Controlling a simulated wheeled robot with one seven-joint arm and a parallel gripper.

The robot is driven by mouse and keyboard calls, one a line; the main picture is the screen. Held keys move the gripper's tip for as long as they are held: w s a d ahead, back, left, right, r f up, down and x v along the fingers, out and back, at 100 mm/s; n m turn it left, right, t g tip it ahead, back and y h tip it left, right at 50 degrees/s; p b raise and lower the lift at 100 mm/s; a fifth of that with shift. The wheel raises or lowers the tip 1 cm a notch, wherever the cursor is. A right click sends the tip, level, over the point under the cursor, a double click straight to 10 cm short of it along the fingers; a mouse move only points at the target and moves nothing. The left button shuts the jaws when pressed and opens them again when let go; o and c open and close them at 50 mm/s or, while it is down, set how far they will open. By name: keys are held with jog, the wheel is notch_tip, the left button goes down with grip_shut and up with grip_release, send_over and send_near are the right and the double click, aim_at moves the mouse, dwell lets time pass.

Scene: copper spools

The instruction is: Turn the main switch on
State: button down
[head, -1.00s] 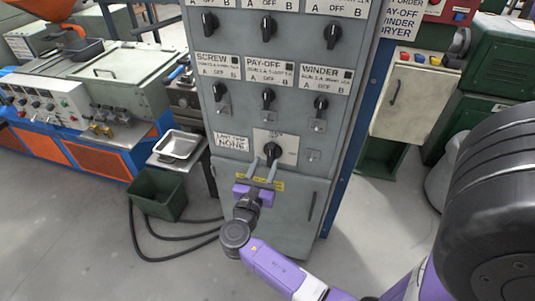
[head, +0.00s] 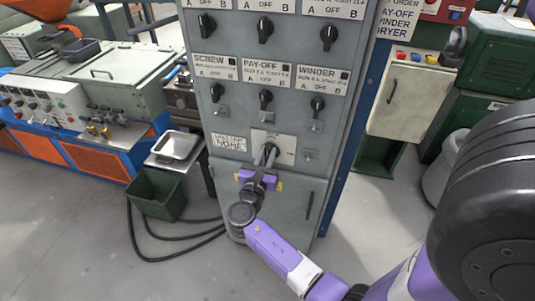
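The main switch (head: 268,147) is a large dark rotary knob on a pale plate, low on the grey control cabinet. It is partly hidden by my gripper. My gripper (head: 265,152) reaches up to it from below, with its two grey fingers close together at the knob's sides. The fingers appear shut on the knob, though the contact itself is too small to see clearly. The knob's exact angle and most of the plate's lettering are hidden or unreadable.
Smaller black knobs sit above, under the SCREW (head: 217,91), PAY-OFF (head: 265,97) and WINDER (head: 317,104) labels. A green bin (head: 157,194) and black cables (head: 150,250) lie on the floor at left.

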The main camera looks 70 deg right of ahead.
aim_at(277, 153)
jog(key=shift+s+f+m+b, duration=0.1)
jog(key=shift+m+b, duration=0.2)
jog(key=m+b, duration=0.1)
jog(key=m, duration=0.1)
jog(key=m+b, duration=0.1)
jog(key=m, duration=0.1)
jog(key=shift+s+f, duration=0.2)
jog(key=shift+s, duration=0.15)
jog(key=m+b, duration=0.4)
jog(key=s+f+m+b, duration=0.1)
jog(key=m+b, duration=0.3)
jog(key=f+m+b, duration=0.1)
jog(key=m+b, duration=0.3)
jog(key=m, duration=0.1)
jog(key=shift+s, duration=0.2)
jog(key=shift+m, duration=0.3)
jog(key=c, duration=1.3)
grip_release()
jog(key=shift+r, duration=0.1)
